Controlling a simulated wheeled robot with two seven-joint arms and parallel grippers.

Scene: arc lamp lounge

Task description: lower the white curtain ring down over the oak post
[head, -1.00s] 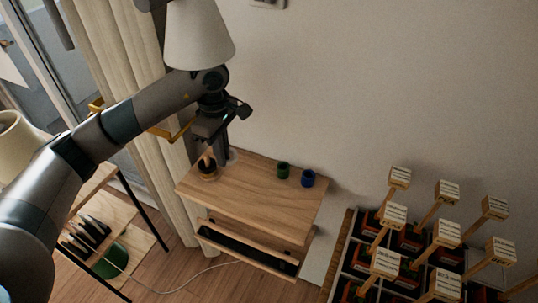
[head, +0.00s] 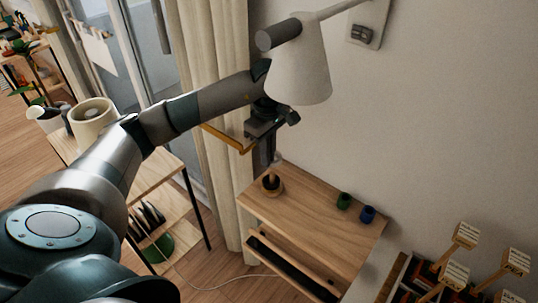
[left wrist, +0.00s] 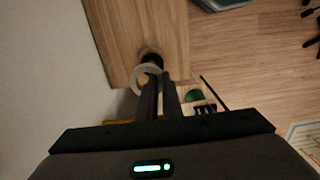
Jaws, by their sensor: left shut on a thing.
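The oak post (head: 270,180) stands on a round base with a dark inside, on the wooden wall shelf (head: 322,213) near its left end. My left gripper (head: 268,160) points down just above the post, shut on the white curtain ring (head: 277,159). The ring shows in the left wrist view as a pale loop (left wrist: 137,81) at the fingertips (left wrist: 158,80). The dark base (left wrist: 150,57) shows just past the ring there. The ring looks above the post and apart from it; their exact alignment is hard to tell. My right gripper is out of view.
A green cup (head: 343,201) and a blue cup (head: 367,214) stand further right on the shelf. A white lamp shade (head: 300,75) hangs close to my left wrist. A pale curtain (head: 217,120) hangs to the left. The shelf's middle is clear.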

